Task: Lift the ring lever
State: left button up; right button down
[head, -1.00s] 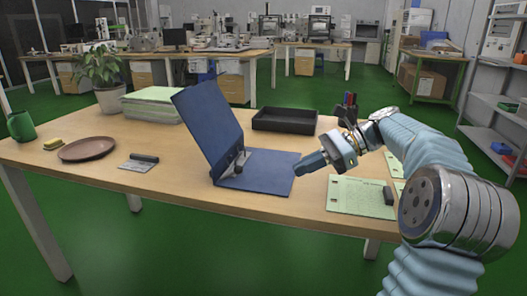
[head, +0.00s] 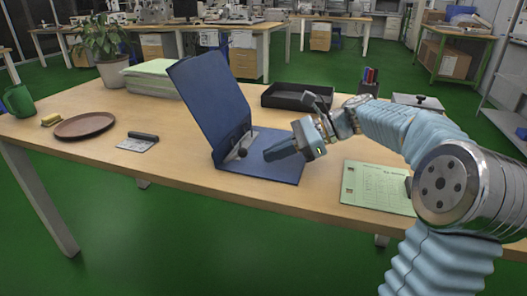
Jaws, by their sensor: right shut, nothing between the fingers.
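A blue ring binder (head: 218,105) stands open on the wooden table, with its cover tilted up at the left and its other side (head: 270,170) flat on the table. The ring mechanism with its dark lever (head: 241,152) sits near the binder's spine. My right gripper (head: 268,156) is shut and empty. It hangs over the flat side of the binder, just right of the lever and apart from it, pointing left. The rings are small and partly hard to make out. My left gripper is not in view.
A black tray (head: 298,95) and a pen holder (head: 368,82) stand behind. A brown plate (head: 85,125), a stapler-like dark object (head: 143,136), a paper stack (head: 153,80) and a plant (head: 100,42) are at left.

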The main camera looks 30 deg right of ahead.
aim_at(247, 153)
jog(key=shift+w+a+r, duration=0.25)
jog(key=shift+a+r, duration=0.05)
jog(key=shift+a, duration=0.4)
jog(key=shift+w+a+r, duration=0.2)
jog(key=shift+a+r, duration=0.1)
jog(key=shift+a, duration=0.35)
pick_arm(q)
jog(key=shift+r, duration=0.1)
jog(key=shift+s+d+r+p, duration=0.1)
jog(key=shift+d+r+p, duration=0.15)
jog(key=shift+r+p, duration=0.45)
pick_arm(e)
jog(key=shift+w+a+r, duration=0.1)
jog(key=shift+r, duration=0.3)
